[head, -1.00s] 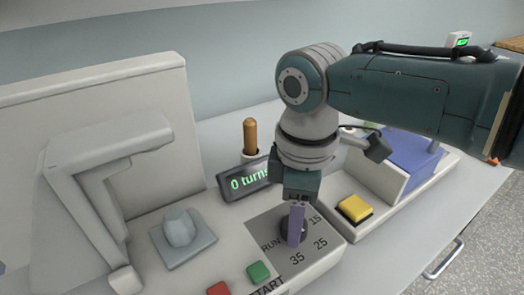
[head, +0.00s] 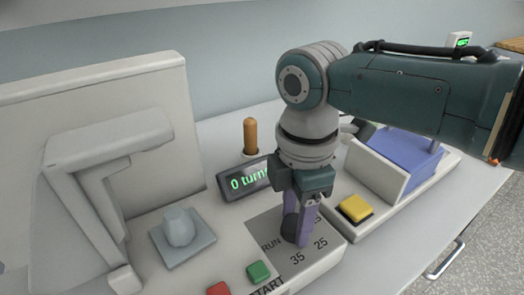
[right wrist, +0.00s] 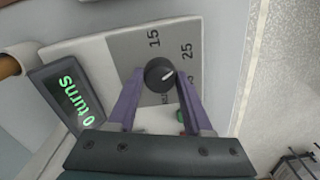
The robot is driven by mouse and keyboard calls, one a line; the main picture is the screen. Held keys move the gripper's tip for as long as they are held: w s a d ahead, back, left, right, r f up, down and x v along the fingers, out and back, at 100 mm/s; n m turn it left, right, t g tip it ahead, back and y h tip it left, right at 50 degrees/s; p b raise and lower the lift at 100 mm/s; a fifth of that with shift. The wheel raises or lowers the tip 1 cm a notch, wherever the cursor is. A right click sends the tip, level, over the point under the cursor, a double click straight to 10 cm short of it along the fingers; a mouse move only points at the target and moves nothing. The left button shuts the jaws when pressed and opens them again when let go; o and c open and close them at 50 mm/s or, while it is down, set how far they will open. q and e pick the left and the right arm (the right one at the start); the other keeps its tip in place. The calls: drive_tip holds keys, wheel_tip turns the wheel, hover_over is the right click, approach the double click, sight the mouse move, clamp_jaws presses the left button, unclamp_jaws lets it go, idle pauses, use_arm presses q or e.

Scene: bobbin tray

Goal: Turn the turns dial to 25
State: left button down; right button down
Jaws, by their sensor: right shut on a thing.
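In the head view the fingers partly cover the dial and the 15 label. The display (head: 246,181) reads "0 turns". My left gripper is out of view.
A green button (head: 258,271) and a red button (head: 218,289) lie in front of the panel. A yellow button (head: 354,208) and a blue block (head: 405,150) are to the right. A grey knob (head: 179,228) and a wooden-handled peg (head: 250,136) stand to the left and behind.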

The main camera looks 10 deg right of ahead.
sight(295, 222)
drive_tip(key=shift+c, duration=1.6)
unclamp_jaws()
wheel_tip(295, 222, up, 9)
drive_tip(key=shift+f+p, duration=0.15)
drive_tip(key=shift+p, duration=0.65)
drive_tip(key=shift+r, duration=0.65)
